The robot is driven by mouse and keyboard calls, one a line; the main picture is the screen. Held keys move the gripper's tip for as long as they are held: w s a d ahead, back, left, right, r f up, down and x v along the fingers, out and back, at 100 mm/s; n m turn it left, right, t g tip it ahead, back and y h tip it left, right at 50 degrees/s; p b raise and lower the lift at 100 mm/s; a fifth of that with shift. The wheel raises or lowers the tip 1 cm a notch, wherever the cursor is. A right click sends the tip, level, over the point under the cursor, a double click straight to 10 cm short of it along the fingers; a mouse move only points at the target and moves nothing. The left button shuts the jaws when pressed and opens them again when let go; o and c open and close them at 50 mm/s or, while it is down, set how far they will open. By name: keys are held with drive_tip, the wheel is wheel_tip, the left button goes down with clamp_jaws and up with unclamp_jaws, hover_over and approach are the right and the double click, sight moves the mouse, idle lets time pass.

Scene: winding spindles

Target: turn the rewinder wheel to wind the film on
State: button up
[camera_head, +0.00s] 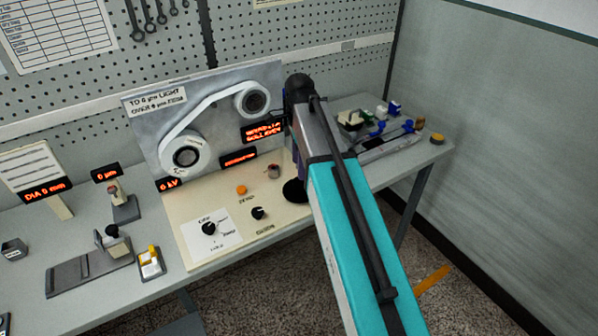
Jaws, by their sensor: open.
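An upright grey panel (140,118) carries two white film reels. I cannot tell which part is the rewinder wheel. My arm reaches from the bottom to the right of the panel, with its dark upper joint beside the smaller reel. A dark round part shows below, left of my arm. My gripper is not identifiable and its jaws are hidden.
The cream deck (195,262) holds a black dial (209,228), a black knob (258,213) and an orange button (241,190). Red displays (263,130) stand around it. A dark stand (90,265) is left. A tray of small parts (385,140) lies right, behind my arm.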

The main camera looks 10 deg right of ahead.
wheel_tip(320, 180, up, 8)
drive_tip(key=b, duration=0.1)
drive_tip(key=shift+b, duration=0.3)
drive_tip(key=shift+f, duration=0.1)
drive_tip(key=shift+f, duration=0.1)
idle(1.3)
